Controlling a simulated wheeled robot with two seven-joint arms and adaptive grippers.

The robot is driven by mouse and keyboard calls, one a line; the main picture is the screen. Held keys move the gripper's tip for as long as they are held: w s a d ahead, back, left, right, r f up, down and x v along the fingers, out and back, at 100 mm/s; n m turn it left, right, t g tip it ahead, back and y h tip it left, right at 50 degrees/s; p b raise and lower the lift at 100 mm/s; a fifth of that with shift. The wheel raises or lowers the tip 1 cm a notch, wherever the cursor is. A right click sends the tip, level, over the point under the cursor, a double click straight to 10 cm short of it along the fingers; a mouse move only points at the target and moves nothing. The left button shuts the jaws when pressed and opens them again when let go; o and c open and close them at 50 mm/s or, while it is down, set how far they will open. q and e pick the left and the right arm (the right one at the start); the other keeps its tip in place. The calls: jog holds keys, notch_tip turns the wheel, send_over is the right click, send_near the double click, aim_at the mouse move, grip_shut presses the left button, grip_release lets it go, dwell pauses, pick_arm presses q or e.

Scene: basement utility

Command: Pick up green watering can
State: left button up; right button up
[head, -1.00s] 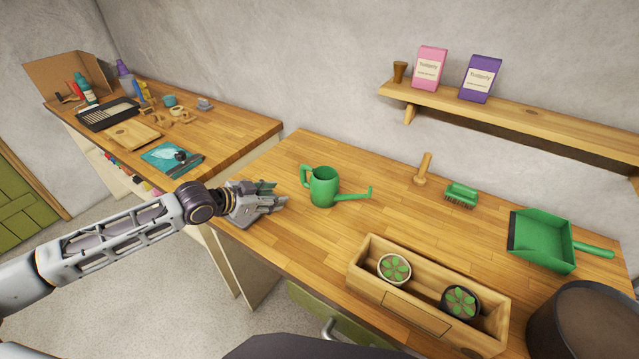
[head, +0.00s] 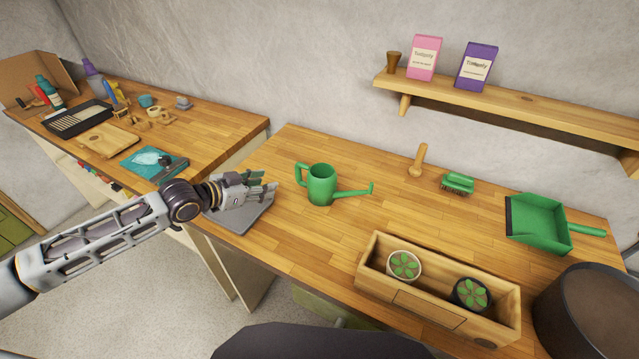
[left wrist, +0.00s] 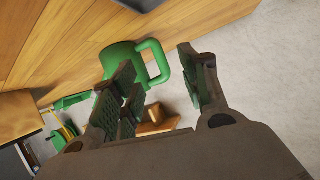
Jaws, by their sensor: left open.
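The green watering can (head: 321,186) stands upright on the wooden workbench, its handle toward my left gripper and its spout pointing right. My left gripper (head: 270,190) is open and empty, just left of the handle in the head view. A small gap shows there between the fingertips and the handle. In the left wrist view the watering can (left wrist: 120,58) lies beyond the fingers, and its handle shows in the opening between them. Whether the fingers reach around the handle cannot be told. My right gripper is not in view.
A flat grey slab (head: 246,217) lies under my left gripper. A wooden planter box (head: 405,299) with two potted plants stands in front right. Bare bench surrounds the can.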

pick_arm(q)
jog(key=shift+w+r, duration=0.1)
jog(key=shift+r, duration=0.1)
jog(key=shift+d+r+n, duration=0.25)
jog(key=shift+r+n, duration=0.2)
jog(key=shift+n, duration=0.05)
jog(key=shift+t+h, duration=0.3)
jog(key=shift+w+f, duration=0.1)
jog(key=shift+w, duration=0.1)
jog(key=shift+x, duration=4.2)
jog(key=shift+s, duration=0.1)
jog(key=shift+d, duration=0.15)
